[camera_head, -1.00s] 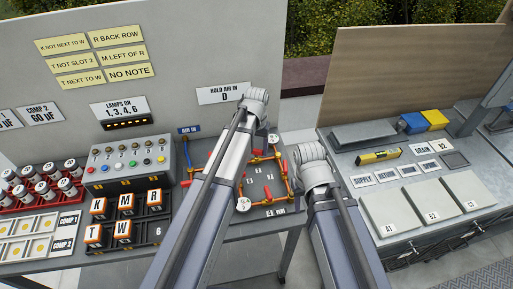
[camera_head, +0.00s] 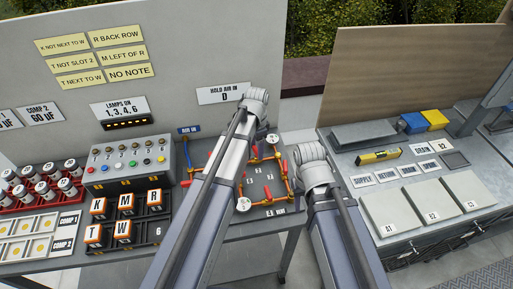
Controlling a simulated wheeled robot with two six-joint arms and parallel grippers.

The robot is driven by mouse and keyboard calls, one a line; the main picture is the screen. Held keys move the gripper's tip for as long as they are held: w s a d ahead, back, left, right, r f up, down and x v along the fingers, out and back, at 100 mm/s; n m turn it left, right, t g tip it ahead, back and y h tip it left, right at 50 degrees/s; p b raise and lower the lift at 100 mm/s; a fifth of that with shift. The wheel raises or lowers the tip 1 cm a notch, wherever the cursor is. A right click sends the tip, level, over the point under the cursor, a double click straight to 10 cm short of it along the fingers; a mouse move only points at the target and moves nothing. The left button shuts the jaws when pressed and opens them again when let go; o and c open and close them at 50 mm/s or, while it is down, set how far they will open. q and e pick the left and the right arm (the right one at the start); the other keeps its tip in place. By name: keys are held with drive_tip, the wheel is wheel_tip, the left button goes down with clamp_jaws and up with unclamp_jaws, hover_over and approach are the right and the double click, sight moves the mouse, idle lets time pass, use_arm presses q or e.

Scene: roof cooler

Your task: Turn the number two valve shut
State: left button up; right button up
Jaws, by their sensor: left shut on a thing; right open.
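The pipe board (camera_head: 258,186) carries orange pipes and several red valve handles, with small number tags too small to read surely. My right arm's wrist is just right of the board. The jaws of both grippers are hidden behind my own arms.
A HOLD AIR IN sign (camera_head: 224,94) is on the grey wall behind. Left of the board stand a lamp box (camera_head: 127,162) and a rack of lettered blocks (camera_head: 126,219). Right, across a gap, a second bench holds a yellow level (camera_head: 379,156) and pale panels (camera_head: 391,212).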

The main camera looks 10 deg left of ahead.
sight(256, 149)
use_arm(q)
drive_tip(key=shift+m, duration=0.6)
drive_tip(key=o, duration=1.4)
drive_tip(key=shift+r, duration=0.15)
wheel_tip(256, 149, up, 8)
drive_tip(key=p, duration=0.8)
drive_tip(key=shift+f, duration=0.2)
